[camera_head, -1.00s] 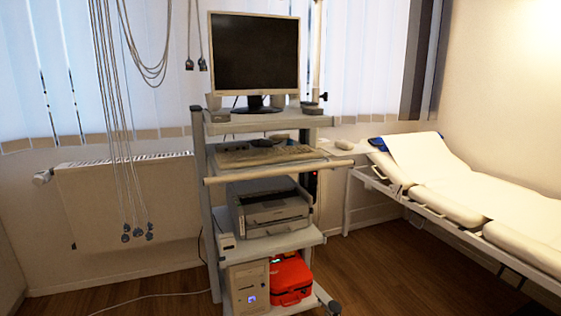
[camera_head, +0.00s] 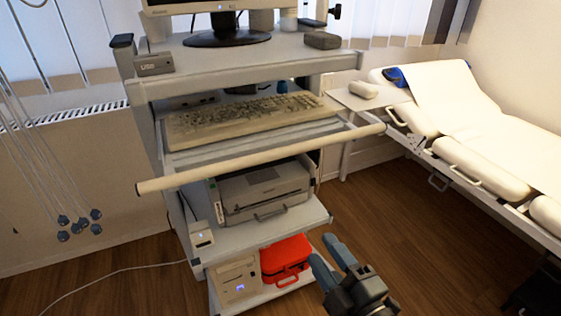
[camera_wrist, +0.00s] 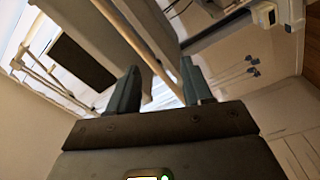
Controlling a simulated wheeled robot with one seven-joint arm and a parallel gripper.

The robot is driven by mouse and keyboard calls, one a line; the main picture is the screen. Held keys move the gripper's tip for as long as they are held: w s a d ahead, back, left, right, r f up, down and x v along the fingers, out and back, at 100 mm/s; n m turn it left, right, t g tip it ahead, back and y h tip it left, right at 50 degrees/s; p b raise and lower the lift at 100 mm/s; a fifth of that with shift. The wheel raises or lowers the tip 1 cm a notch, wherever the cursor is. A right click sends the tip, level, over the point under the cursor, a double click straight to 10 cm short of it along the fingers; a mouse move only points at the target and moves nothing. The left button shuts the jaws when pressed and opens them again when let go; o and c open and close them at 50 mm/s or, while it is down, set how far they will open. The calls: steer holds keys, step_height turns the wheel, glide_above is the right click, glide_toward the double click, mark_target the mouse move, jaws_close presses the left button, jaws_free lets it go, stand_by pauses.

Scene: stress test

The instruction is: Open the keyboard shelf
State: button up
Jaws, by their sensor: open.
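The keyboard shelf (camera_head: 250,145) is a grey pull-out tray under the monitor shelf of a wheeled cart. A beige keyboard (camera_head: 240,117) lies on it. A long pale round bar (camera_head: 265,157) runs along its front edge as a handle. My gripper (camera_head: 332,252) is at the bottom right of the head view, lower than the bar and to the right of the cart's lower shelves. Its two fingers are apart with nothing between them. In the wrist view my gripper (camera_wrist: 160,90) is also open, with a pale bar (camera_wrist: 133,38) beyond the fingers.
A printer (camera_head: 262,190) stands on the shelf below. An examination bed (camera_head: 480,165) is to the right. Cables hang at the left. Floor (camera_head: 410,240) between cart and bed is clear.

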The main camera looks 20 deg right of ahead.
mark_target(278, 154)
steer(key=shift+w+r+n+t+h+p, duration=0.2)
steer(key=shift+w+r+n, duration=0.9)
steer(key=shift+w, duration=2.55)
steer(key=shift+w+r+n+t+p, duration=0.45)
steer(key=shift+w+r, duration=1.25)
steer(key=shift+w, duration=1.95)
steer(key=shift+w+r+n+t+h+p, duration=0.15)
steer(key=shift+w+r+n+p, duration=0.85)
steer(key=shift+w, duration=2.65)
steer(key=shift+r+m+b, duration=0.25)
steer(key=shift+r+b, duration=0.15)
steer(key=shift+b, duration=0.15)
steer(key=shift+c, duration=0.4)
jaws_close()
